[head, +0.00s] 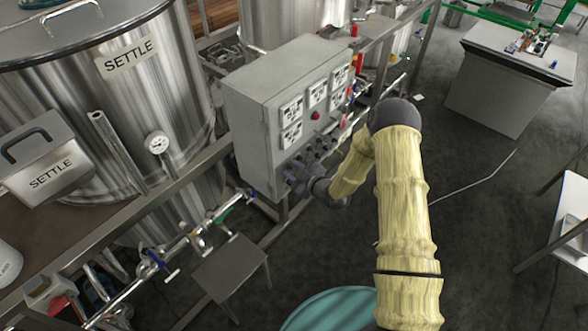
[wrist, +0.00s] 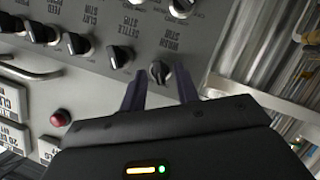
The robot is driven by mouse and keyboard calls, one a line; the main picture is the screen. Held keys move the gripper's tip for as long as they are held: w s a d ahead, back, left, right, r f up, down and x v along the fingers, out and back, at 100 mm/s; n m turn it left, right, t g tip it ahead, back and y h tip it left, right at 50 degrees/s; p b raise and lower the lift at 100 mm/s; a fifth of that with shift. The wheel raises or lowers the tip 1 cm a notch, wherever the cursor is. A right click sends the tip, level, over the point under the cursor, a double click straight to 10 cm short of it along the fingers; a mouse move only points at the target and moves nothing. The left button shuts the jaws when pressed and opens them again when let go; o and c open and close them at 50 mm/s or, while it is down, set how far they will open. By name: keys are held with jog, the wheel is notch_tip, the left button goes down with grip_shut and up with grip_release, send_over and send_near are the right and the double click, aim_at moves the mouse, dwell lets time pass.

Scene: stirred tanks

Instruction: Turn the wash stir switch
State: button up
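The wash stir switch (wrist: 160,71) is a dark knob on the grey panel. In the wrist view its upside-down label shows above it. My gripper (wrist: 158,84) is open, its two dark fingers apart, one to each side of the knob. The fingertips are close to the panel; I cannot tell whether they touch the knob. In the head view my gripper (head: 297,183) is at the lower front of the grey control box (head: 250,125), and my wrist and the gripper hide the switch there.
The settle stir knob (wrist: 118,56) is just left of the wash stir switch, with several more knobs beyond it. A red button (wrist: 60,118) is at lower left. In the head view, a settle tank (head: 110,100) stands left of the box, and pipework with valves (head: 200,235) runs below.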

grip_shut()
jog(key=shift+b, duration=0.4)
jog(key=shift+w+d+m+g+y+b, duration=0.15)
jog(key=shift+m+g+y+b, duration=0.15)
jog(key=shift+m+g+b, duration=0.35)
jog(key=m+g+y, duration=0.1)
jog(key=m, duration=0.1)
jog(key=m+g+y+b, duration=0.1)
jog(key=m, duration=0.1)
jog(key=m+g+y, duration=0.1)
jog(key=m, duration=0.1)
jog(key=shift+w+d+m+b, duration=0.25)
jog(key=shift+w+m+b, duration=0.05)
jog(key=shift+m, duration=0.05)
